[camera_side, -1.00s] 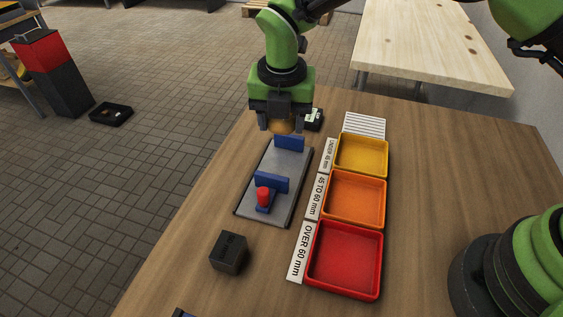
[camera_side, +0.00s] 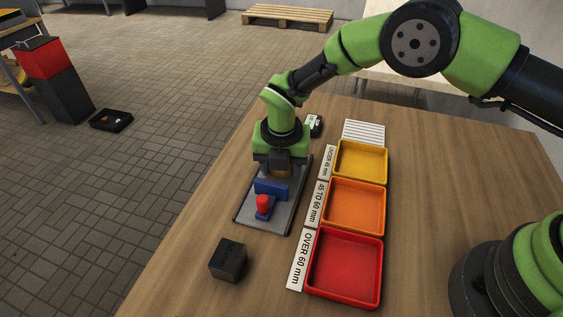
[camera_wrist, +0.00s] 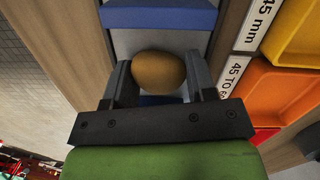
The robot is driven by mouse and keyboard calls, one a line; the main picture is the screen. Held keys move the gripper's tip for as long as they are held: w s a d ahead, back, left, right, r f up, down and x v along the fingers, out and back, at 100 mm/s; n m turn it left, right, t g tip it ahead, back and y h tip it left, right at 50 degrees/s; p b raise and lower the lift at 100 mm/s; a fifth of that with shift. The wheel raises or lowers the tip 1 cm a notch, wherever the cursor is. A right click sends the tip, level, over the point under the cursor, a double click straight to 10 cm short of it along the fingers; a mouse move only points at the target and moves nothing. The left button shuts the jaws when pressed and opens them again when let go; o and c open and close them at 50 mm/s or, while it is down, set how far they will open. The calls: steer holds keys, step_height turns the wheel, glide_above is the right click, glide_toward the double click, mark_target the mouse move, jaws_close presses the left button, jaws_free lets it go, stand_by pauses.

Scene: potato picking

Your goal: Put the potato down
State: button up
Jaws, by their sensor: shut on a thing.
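My gripper (camera_side: 281,171) is shut on a brown potato (camera_wrist: 158,73), which sits between the two fingers in the wrist view. In the side view the gripper points down over the grey plate (camera_side: 282,221), with only a little of the potato showing below it. A blue block (camera_side: 271,190) stands on the plate on the near side of the gripper. Another blue block (camera_wrist: 160,16) shows beyond the potato in the wrist view. I cannot tell whether the potato touches the plate.
To the right stand a yellow tray (camera_side: 384,179), an orange tray (camera_side: 383,232) and a red tray (camera_side: 378,300), all empty, with size labels beside them. A red knob (camera_side: 263,204) stands on the plate. A dark cube (camera_side: 228,260) lies near the front. A small display box (camera_side: 314,126) is behind.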

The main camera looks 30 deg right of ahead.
steer(key=o, duration=0.9)
steer(key=s+d+r+m, duration=0.1)
steer(key=r+m, duration=0.1)
steer(key=r, duration=0.5)
steer(key=s+d+r+m+t+y, duration=0.1)
steer(key=d+r+m, duration=0.15)
steer(key=r, duration=0.45)
steer(key=s+d+r+m, duration=0.1)
steer(key=s+r+m, duration=0.15)
steer(key=r, duration=0.55)
steer(key=s+d+r+m+t+y, duration=0.1)
steer(key=s+d+r+m+t, duration=0.1)
steer(key=s+d+r+m, duration=0.65)
steer(key=s+d+m+t, duration=0.1)
steer(key=s+m+t, duration=0.2)
steer(key=s+m, duration=0.8)
steer(key=m, duration=0.7)
steer(key=shift+s+d+f+y, duration=0.15)
steer(key=shift+s+d+y, duration=0.15)
steer(key=shift+d, duration=0.1)
